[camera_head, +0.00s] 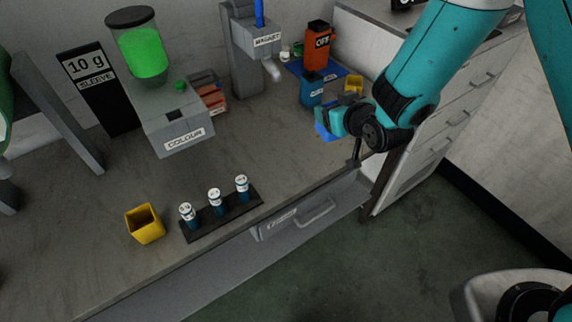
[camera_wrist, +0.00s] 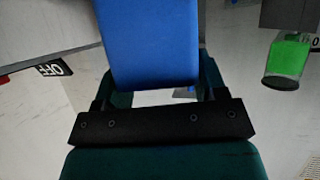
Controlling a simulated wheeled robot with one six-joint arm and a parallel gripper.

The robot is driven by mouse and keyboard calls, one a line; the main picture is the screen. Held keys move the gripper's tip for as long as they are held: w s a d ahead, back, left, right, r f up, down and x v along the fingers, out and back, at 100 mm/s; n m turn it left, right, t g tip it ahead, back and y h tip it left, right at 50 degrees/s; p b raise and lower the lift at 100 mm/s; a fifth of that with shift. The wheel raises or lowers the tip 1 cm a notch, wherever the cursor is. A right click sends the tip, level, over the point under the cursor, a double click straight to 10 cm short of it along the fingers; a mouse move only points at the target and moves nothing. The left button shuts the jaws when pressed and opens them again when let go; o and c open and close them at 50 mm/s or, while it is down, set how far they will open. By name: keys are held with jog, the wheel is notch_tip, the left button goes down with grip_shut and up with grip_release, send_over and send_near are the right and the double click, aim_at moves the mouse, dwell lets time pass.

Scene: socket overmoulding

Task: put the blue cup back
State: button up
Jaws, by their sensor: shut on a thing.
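The blue cup (camera_wrist: 148,45) is held in my gripper (camera_wrist: 155,75), filling the space between the two fingers in the wrist view. In the head view my gripper (camera_head: 335,118) is at the right part of the bench, above its front edge, and a bit of the blue cup (camera_head: 322,132) shows at its fingers. A blue mat (camera_head: 326,70) lies at the back right. A second blue container (camera_head: 311,92) with a label stands by the mat's front. The cup's inside is hidden.
A small yellow cup (camera_head: 354,84) is near my gripper. The magnet machine (camera_head: 262,42) and colour dispenser (camera_head: 180,125) stand left. A black rack with three vials (camera_head: 232,212) and a yellow cup (camera_head: 145,224) are in front.

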jog(key=a+r+n+g+y, duration=0.1)
jog(key=a+r, duration=0.2)
jog(key=a, duration=0.2)
jog(key=a+r+n+y, duration=0.1)
jog(key=a+r, duration=0.2)
jog(key=a, duration=0.3)
jog(key=f+p, duration=0.1)
jog(key=f, duration=0.5)
jog(key=f+p, duration=0.2)
jog(key=f, duration=0.5)
jog(key=s+f+p, duration=0.1)
jog(key=f+p, duration=0.1)
jog(key=f, duration=0.4)
jog(key=shift+f, duration=0.4)
jog(key=shift+f, duration=0.2)
jog(key=o, duration=1.4)
jog(key=shift+r, duration=0.1)
jog(key=shift+o, duration=0.2)
